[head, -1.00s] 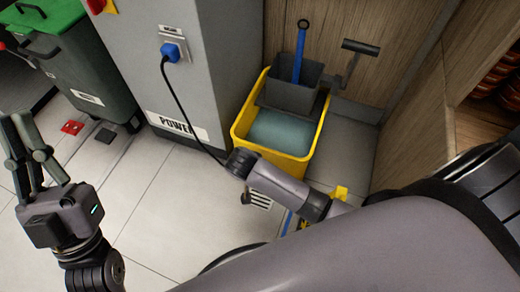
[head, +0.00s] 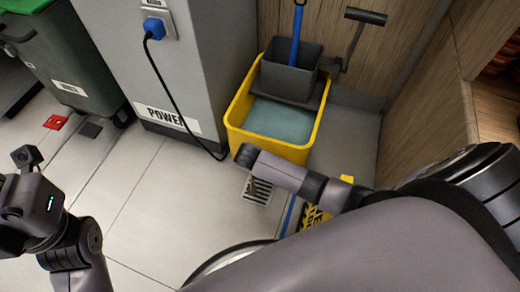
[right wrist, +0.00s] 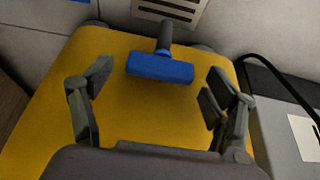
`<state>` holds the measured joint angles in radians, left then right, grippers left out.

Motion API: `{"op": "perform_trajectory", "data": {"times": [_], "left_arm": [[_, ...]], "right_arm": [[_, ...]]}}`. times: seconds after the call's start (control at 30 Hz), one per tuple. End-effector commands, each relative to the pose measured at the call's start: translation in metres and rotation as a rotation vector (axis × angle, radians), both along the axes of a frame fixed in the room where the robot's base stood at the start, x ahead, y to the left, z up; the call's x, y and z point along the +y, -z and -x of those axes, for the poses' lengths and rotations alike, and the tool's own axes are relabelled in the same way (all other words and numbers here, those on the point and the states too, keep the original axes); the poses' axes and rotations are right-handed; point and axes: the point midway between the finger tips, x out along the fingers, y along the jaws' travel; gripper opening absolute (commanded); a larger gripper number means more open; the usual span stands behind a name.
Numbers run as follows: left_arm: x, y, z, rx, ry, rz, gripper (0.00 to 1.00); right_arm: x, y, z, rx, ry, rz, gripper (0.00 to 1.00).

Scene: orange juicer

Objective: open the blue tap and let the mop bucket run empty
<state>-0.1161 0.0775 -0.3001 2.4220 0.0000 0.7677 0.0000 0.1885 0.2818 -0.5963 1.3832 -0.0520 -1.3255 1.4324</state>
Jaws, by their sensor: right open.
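The yellow mop bucket (head: 238,108) stands by the wooden panel and holds grey-blue water (head: 280,122). In the right wrist view the bucket's yellow side (right wrist: 150,115) fills most of the picture. The blue tap (right wrist: 160,67) has a wide blue handle lying crosswise on a dark stem. My right gripper (right wrist: 160,76) is open, with one finger on each side of the tap handle and apart from it. In the head view my right arm hides the tap and gripper. My left gripper (head: 28,205) is at the left edge, its fingers mostly out of view.
A floor drain grate (head: 258,190) lies before the bucket. A grey wringer (head: 290,75) with a blue-handled mop (head: 297,30) sits on the bucket. A grey cabinet (head: 205,60) with a black cable (head: 173,95) stands left. A green-lidded bin (head: 75,75) is farther left.

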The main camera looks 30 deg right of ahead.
Motion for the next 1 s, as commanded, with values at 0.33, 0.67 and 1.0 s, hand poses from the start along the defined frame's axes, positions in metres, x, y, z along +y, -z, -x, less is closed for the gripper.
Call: {"op": "perform_trajectory", "data": {"times": [0.33, 0.67, 1.0], "left_arm": [[-0.0006, -0.0033, -0.0003, -0.016, -0.001, -0.003, 0.0], [-0.0009, -0.0031, -0.0003, -0.016, -0.001, -0.003, 0.0], [-0.0009, -0.003, -0.0003, -0.015, 0.0, -0.002, 0.0]], "right_arm": [[-0.0022, 0.0068, -0.0024, -0.001, 0.001, -0.001, 0.8], [-0.0021, 0.0068, -0.0022, -0.001, 0.0, -0.001, 0.63], [-0.002, 0.007, -0.0019, -0.001, 0.0, -0.001, 0.41]]}}
